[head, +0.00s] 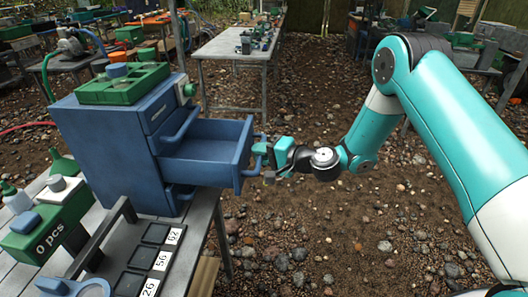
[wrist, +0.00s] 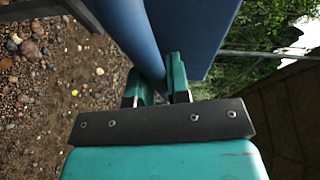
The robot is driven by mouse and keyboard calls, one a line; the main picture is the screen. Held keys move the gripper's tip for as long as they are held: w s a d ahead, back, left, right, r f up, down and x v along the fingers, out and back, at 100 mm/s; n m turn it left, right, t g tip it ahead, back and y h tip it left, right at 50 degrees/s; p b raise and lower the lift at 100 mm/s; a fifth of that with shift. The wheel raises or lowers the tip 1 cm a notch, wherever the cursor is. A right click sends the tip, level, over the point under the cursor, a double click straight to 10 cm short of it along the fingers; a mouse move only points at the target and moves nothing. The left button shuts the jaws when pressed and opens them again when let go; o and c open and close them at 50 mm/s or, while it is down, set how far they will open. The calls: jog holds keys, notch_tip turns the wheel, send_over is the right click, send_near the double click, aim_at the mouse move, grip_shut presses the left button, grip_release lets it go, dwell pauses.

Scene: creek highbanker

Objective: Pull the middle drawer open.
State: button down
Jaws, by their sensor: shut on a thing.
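A blue cabinet (head: 110,150) stands on a grey table in the head view. Its middle drawer (head: 205,165) is pulled far out to the right, and its empty-looking inside shows. My gripper (head: 260,158) is at the drawer front, shut on the blue drawer handle (head: 240,181). In the wrist view the handle (wrist: 142,35) runs between my two green fingers (wrist: 160,85), beside the blue drawer front (wrist: 200,30). The drawers above and below look closed. The fingers hide part of the handle.
A green tray (head: 122,88) sits on top of the cabinet. A green box marked "0 pcs" (head: 48,235) and a dark tray with number labels (head: 150,258) are on the near table. Pebbly ground (head: 330,240) lies open below my arm. Another table (head: 235,45) stands behind.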

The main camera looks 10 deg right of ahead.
jog(key=shift+s, duration=0.15)
jog(key=c, duration=1.1)
grip_release()
jog(key=shift+d, duration=0.1)
jog(key=b+v, duration=0.3)
jog(key=v, duration=1.4)
jog(key=shift+d, duration=0.15)
jog(key=s+a+r+n+g+h+p, duration=0.2)
jog(key=s+a+r+n+g+p, duration=0.2)
jog(key=s+a+r+n+g, duration=0.65)
jog(key=s+d+r+n+h+p, duration=0.1)
jog(key=s+r+h, duration=0.2)
jog(key=s, duration=0.3)
jog(key=s+d+r+n+h+p, duration=0.1)
jog(key=s+r+n+h, duration=0.1)
jog(key=s, duration=0.5)
notch_tip(320, 180, up, 2)
jog(key=shift+d+h, duration=0.3)
jog(key=shift+h, duration=0.2)
